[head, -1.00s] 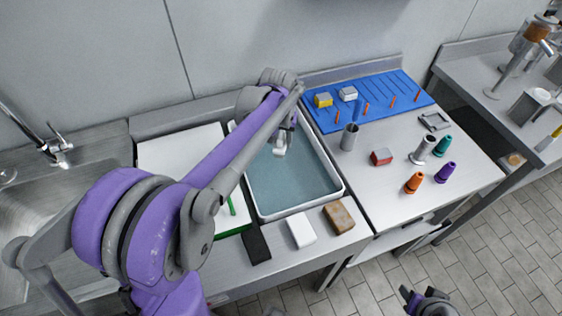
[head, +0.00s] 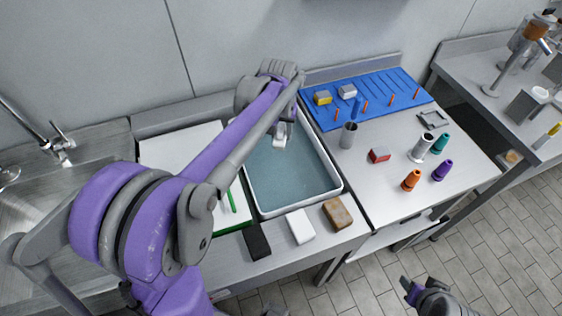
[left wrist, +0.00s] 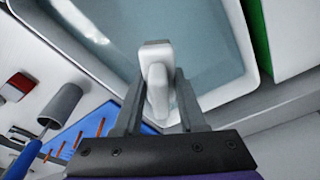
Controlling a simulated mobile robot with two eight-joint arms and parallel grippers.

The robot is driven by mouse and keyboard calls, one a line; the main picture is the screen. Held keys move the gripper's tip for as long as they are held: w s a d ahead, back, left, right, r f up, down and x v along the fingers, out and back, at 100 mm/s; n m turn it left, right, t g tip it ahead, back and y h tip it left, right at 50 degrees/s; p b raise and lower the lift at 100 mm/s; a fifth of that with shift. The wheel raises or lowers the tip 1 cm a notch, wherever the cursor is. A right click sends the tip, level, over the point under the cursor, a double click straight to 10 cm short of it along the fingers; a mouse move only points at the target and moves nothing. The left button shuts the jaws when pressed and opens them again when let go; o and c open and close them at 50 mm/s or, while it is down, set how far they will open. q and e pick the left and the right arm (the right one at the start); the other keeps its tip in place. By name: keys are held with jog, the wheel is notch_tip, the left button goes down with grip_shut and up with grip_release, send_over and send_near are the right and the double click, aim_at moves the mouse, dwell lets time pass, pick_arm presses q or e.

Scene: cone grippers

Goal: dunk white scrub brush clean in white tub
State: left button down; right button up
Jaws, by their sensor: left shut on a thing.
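The white tub (head: 332,192) holds blue-grey water and stands in the middle of the head view. My left gripper (head: 281,131) is over the tub's far part, shut on the white scrub brush (head: 279,141). The left wrist view shows the brush (left wrist: 156,62) between the two fingers of the left gripper (left wrist: 157,95), with the water behind it. I cannot tell whether its lower end touches the water. My right gripper (head: 424,294) is at the lower right of the head view, away from the tub; its jaw opening is unclear.
A white board (head: 180,147) lies left of the tub. A black block (head: 256,242), a white block (head: 300,226) and a brown sponge (head: 337,213) lie along the front edge. Right of the tub are a metal cup (head: 348,135), a blue pegged mat (head: 385,88) and several coloured cones.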

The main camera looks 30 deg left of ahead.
dwell(0.4)
pick_arm(q)
jog(key=shift+r+p, duration=1.05)
jog(key=shift+r, duration=1.05)
jog(key=shift+f, duration=0.1)
pick_arm(e)
jog(key=r, duration=0.1)
jog(key=w+r, duration=0.1)
jog(key=r, duration=0.1)
jog(key=shift+w, duration=0.1)
